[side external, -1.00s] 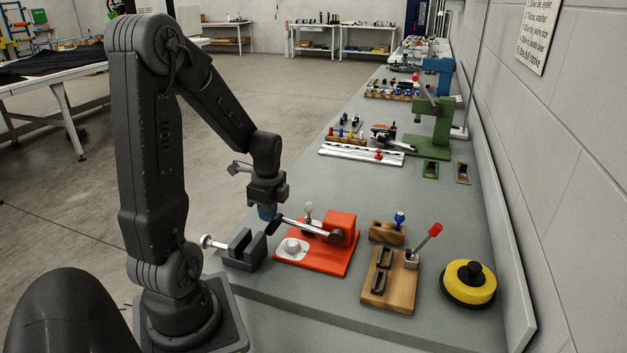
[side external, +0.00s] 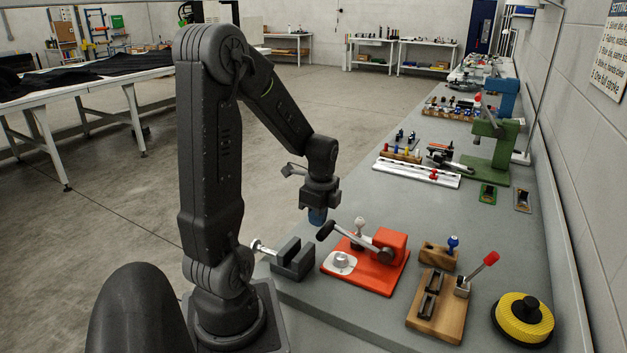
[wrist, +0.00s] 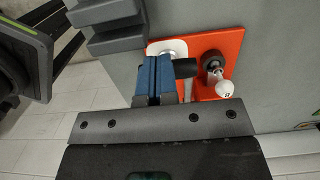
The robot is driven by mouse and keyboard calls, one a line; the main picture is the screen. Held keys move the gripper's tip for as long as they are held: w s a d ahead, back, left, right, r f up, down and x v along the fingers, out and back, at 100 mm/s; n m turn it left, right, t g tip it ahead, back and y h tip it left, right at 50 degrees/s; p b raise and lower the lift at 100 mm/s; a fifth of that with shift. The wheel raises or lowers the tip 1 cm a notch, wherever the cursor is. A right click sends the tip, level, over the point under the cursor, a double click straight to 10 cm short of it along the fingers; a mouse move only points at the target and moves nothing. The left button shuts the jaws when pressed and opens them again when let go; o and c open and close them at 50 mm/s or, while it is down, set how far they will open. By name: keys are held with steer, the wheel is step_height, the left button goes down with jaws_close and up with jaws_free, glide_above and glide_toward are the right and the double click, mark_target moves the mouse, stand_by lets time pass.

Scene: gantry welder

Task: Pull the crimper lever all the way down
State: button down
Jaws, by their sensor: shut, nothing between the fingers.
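An orange bench device (side external: 394,246), which I take to be the crimper, stands on the grey bench. Its metal lever (side external: 357,241) slopes gently up and left from a dark pivot to a black grip (side external: 326,230). My gripper (side external: 317,217) points down with its blue fingers shut and empty, just above and left of that grip. In the wrist view, the shut fingers (wrist: 153,80) lie right beside the black grip (wrist: 185,68) and cover part of the device. I cannot tell whether they touch it. The orange base (wrist: 228,45) shows behind.
A dark vise (side external: 293,260) stands just left of the device. A white ball knob (side external: 359,222) rises behind the lever. A wooden fixture with a red-tipped lever (side external: 488,260) and a yellow-and-black round item (side external: 525,317) are to the right. A green press (side external: 500,145) stands farther back.

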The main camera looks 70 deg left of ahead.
steer(key=s+a+r, duration=0.4)
steer(key=r, duration=0.5)
steer(key=shift+s+a, duration=0.35)
steer(key=shift+a, duration=0.05)
steer(key=w+d+r+n+t, duration=0.1)
steer(key=d+n+t, duration=0.1)
steer(key=d, duration=0.7)
steer(key=w+d+r+n+t, duration=0.1)
steer(key=d+n, duration=0.3)
steer(key=d, duration=0.6)
steer(key=w+d+r+n+t, duration=0.1)
steer(key=d+r+n+t, duration=0.2)
steer(key=d, duration=0.6)
steer(key=shift+d+h, duration=0.15)
steer(key=shift+h, duration=0.15)
stand_by(0.7)
